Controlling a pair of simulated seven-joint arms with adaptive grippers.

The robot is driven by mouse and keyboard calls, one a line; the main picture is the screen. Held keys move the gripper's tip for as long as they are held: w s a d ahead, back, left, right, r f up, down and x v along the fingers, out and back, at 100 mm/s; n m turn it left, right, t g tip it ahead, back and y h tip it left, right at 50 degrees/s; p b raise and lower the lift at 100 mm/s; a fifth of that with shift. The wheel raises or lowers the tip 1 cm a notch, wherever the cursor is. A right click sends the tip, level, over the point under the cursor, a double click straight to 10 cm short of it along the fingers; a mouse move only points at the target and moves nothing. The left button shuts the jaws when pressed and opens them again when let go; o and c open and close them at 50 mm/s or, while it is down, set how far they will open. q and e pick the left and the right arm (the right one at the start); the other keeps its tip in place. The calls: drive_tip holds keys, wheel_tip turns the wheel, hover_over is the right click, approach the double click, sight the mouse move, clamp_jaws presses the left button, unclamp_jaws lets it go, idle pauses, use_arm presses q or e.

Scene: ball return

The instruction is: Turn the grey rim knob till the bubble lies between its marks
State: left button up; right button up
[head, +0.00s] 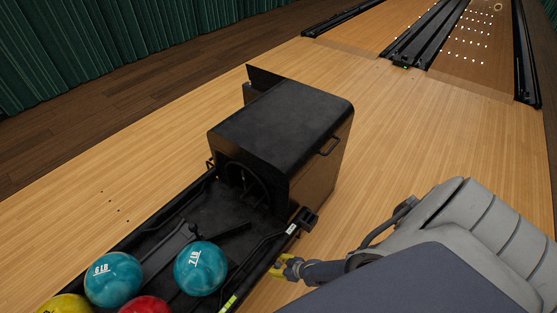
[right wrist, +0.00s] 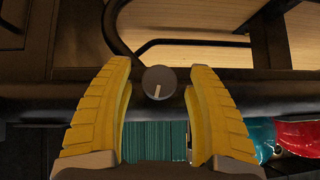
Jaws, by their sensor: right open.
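The grey rim knob (right wrist: 159,83) is round, with a pale pointer line directed downward, on the dark rim in the right wrist view. My right gripper (right wrist: 160,76) is open, its yellow fingers on either side of the knob with visible gaps. In the head view my right gripper (head: 287,267) is beside the right rim of the ball return (head: 285,120); I cannot make out the knob there. A small yellow-green strip (head: 228,303) lies on that rim, but no bubble or marks can be made out. My left gripper is not in view.
A teal ball (head: 201,268), another teal ball (head: 113,279), a red ball (head: 147,305) and a yellow ball (head: 64,305) lie in the tray. A white label (head: 292,229) is on the rim. Open wooden floor (head: 410,130) lies to the right.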

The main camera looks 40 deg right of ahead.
drive_tip(key=v, duration=1.2)
idle(0.6)
